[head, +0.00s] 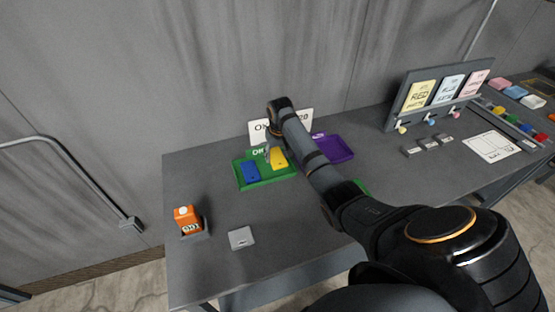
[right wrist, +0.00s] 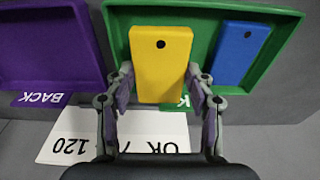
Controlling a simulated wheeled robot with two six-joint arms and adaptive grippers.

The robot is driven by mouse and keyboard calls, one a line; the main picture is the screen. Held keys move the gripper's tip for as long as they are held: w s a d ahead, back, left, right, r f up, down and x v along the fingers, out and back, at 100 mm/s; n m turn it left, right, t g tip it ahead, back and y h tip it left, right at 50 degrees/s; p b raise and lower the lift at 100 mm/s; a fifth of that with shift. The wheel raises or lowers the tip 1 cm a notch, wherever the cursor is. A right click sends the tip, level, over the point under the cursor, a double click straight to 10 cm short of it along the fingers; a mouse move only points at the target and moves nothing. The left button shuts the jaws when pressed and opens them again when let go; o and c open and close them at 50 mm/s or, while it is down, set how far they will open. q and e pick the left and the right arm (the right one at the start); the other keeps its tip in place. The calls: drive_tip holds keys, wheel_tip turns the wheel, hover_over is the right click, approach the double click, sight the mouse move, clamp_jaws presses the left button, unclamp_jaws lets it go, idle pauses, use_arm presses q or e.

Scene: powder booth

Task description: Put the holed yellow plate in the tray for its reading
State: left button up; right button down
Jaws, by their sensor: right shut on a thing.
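The yellow plate (head: 278,158) has one hole near its end, seen in the right wrist view (right wrist: 160,62). It is over the green tray (head: 252,185), beside a blue holed plate (head: 250,172); I cannot tell if it touches the tray floor. My right gripper (right wrist: 160,80) is shut on the yellow plate, one finger at each side edge. In the head view the right gripper (head: 268,152) is partly hidden by its arm. The purple tray (head: 336,148) looks empty. The orange gauge (head: 188,220) stands at the front left; its display is too small to read surely. My left gripper is out of view.
A white sign (right wrist: 120,135) stands behind the trays, against the wall side. A small grey plate (head: 241,238) lies at the front. A rack with coloured cards (head: 432,95) and several small blocks are at the right. The bench's left middle is clear.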

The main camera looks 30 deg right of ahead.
sight(278, 157)
drive_tip(key=shift+w+d+f, duration=0.2)
drive_tip(key=shift+d+f, duration=0.05)
drive_tip(key=shift+f, duration=0.05)
wheel_tip(278, 157, down, 2)
drive_tip(key=shift+f+p, duration=0.1)
drive_tip(key=shift+p, duration=0.6)
drive_tip(key=shift+f, duration=0.55)
drive_tip(key=c, duration=0.8)
unclamp_jaws()
drive_tip(key=shift+f, duration=0.1)
drive_tip(key=r, duration=0.4)
drive_tip(key=s+r+b, duration=0.1)
drive_tip(key=r, duration=0.7)
drive_tip(key=shift+s+a+r+b, duration=0.1)
drive_tip(key=shift+s+a+b, duration=0.05)
drive_tip(key=shift+s+b, duration=0.25)
